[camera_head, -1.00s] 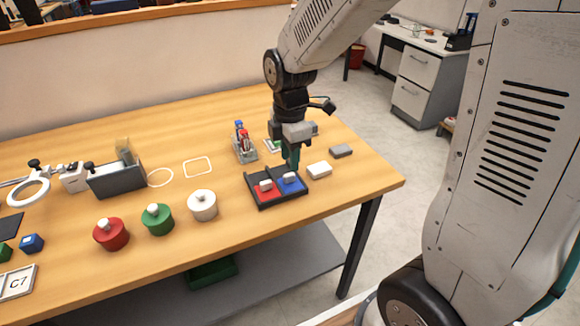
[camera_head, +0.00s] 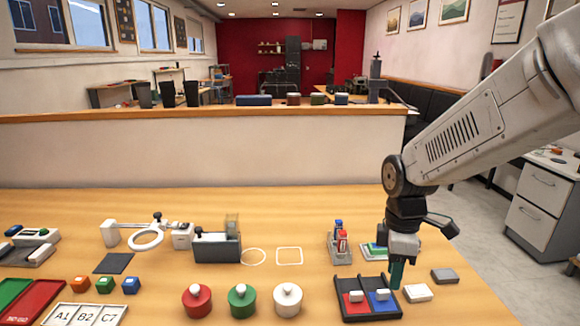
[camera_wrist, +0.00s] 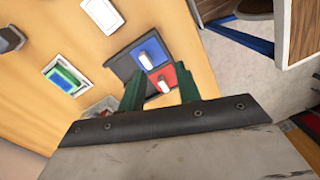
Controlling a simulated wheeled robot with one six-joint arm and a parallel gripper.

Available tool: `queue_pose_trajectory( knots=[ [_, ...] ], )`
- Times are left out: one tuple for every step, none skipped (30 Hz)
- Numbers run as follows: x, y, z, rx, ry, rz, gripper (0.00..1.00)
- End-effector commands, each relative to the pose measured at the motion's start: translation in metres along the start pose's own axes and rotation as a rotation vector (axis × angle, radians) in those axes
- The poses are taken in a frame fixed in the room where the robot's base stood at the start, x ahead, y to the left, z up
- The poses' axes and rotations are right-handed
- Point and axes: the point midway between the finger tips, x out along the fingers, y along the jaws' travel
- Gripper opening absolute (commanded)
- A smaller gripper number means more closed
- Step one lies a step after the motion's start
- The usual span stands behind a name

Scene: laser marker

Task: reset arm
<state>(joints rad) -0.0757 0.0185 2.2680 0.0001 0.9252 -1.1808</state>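My gripper (camera_head: 396,272) is above the right side of the table, just by the right edge of a black two-part tray (camera_head: 368,313). The tray holds a red block (camera_head: 354,303) and a blue block (camera_head: 381,301), each with a white top piece. In the wrist view my gripper's two green fingers (camera_wrist: 160,90) stand apart with nothing between them. The blue block (camera_wrist: 150,54) and red block (camera_wrist: 168,80) lie beyond the fingertips there.
A white block (camera_head: 418,293) and a grey block (camera_head: 444,275) lie right of the tray. A marker rack (camera_head: 340,248) stands behind it. Red (camera_head: 197,301), green (camera_head: 242,301) and white (camera_head: 287,299) knobbed cylinders stand to the left. A low wall (camera_head: 200,150) runs behind the table.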

Motion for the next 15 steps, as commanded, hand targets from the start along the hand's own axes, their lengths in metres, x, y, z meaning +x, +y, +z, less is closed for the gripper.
queue_pose_trajectory(
  knots=[
    [-0.002, -0.011, 0.005, 0.101, -0.008, -0.016, 0.34],
    [-0.005, -0.018, 0.008, 0.17, -0.013, -0.025, 0.34],
    [-0.01, -0.028, 0.013, 0.265, -0.018, -0.03, 0.34],
    [-0.014, -0.036, 0.017, 0.337, -0.021, -0.034, 0.34],
    [-0.019, -0.045, 0.021, 0.412, -0.023, -0.035, 0.34],
    [-0.025, -0.057, 0.028, 0.515, -0.026, -0.035, 0.34],
    [-0.031, -0.067, 0.033, 0.591, -0.027, -0.034, 0.34],
    [-0.036, -0.076, 0.037, 0.665, -0.026, -0.031, 0.34],
    [-0.042, -0.088, 0.044, 0.757, -0.024, -0.026, 0.34],
    [-0.047, -0.098, 0.048, 0.824, -0.022, -0.022, 0.34],
    [-0.051, -0.107, 0.053, 0.888, -0.017, -0.016, 0.34],
    [-0.056, -0.119, 0.059, 0.969, -0.01, -0.009, 0.34],
    [-0.06, -0.128, 0.063, 1.024, -0.002, -0.002, 0.34],
    [-0.063, -0.137, 0.067, 1.075, 0.005, 0.004, 0.34],
    [-0.067, -0.147, 0.072, 1.134, 0.019, 0.014, 0.34]
  ],
)
